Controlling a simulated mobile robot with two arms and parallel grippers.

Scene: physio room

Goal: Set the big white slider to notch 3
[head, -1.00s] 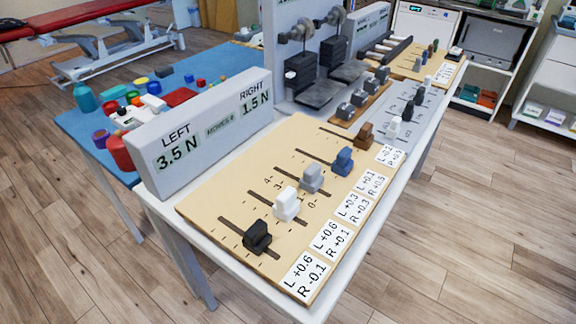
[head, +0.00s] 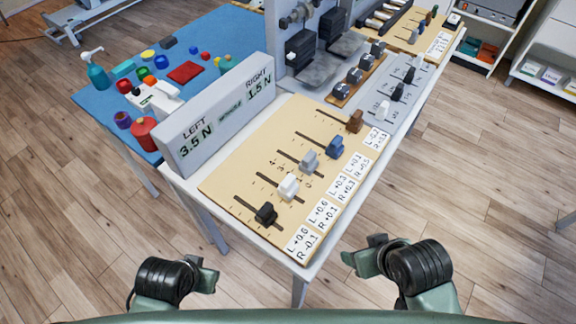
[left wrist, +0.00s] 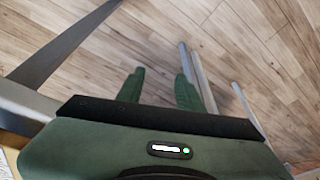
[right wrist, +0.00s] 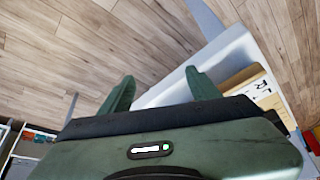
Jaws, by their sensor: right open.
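The big white slider (head: 289,187) is a white knob on the wooden slider board (head: 225,185). It stands in its slot somewhat nearer the label end than the display end. Small scale digits beside the slots seem to run from 4 at the display end to 0 at the label end; the exact notch is hard to read. My left gripper (head: 208,274) is open and empty, low in front of the table; its spread fingers show in the left wrist view (left wrist: 159,90). My right gripper (head: 360,251) is open and empty, right of the table's near corner; it shows in the right wrist view (right wrist: 160,88).
A black slider (head: 266,213) is in front; grey (head: 309,160), blue (head: 335,146) and brown (head: 355,121) ones are behind. The display box (head: 215,115) reads LEFT 3.5 N, RIGHT 1.5 N. A smaller board (head: 400,112) has another white knob. Floor at right is clear.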

